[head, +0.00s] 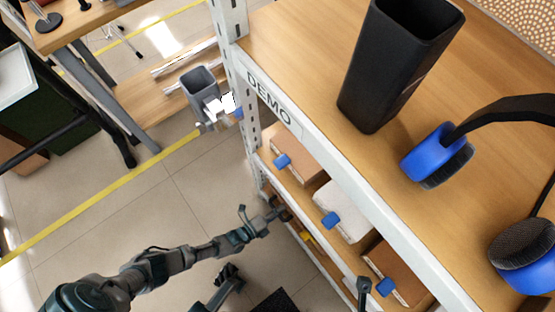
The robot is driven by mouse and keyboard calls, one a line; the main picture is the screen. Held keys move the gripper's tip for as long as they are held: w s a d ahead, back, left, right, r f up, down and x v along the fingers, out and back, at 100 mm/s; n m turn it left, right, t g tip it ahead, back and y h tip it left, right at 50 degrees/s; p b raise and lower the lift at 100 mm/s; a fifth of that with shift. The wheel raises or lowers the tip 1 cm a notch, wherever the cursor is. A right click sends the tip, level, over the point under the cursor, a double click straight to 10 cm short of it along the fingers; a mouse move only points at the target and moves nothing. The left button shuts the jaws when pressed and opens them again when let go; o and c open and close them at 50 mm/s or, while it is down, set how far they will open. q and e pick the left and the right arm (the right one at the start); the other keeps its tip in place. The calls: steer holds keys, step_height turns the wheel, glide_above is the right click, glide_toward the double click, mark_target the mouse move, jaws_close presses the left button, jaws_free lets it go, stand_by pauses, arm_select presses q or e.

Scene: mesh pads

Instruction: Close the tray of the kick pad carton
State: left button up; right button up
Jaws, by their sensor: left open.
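Cartons with blue tabs stand on the shelf below the wooden top: a brown carton (297,156), a white carton (351,205) and another brown carton (402,272). No readable label tells which one is the kick pad carton, and I cannot make out whether a tray stands open. My left gripper (284,213) is open at the rack's front edge, low and left of the white carton. Its fingertips are small and dark, and I cannot tell whether they touch anything.
The rack's white front rail (345,187) and upright (233,75) border the shelves. A black bin (385,75) and a blue-black headset (430,155) rest on the top. Tiled floor left of the rack is mostly clear.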

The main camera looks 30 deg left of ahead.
arm_select(q)
steer(key=shift+a, duration=0.1)
steer(key=shift+s+a, duration=0.15)
steer(key=shift+s, duration=0.05)
steer(key=v, duration=1.1)
steer(key=shift+s, duration=0.25)
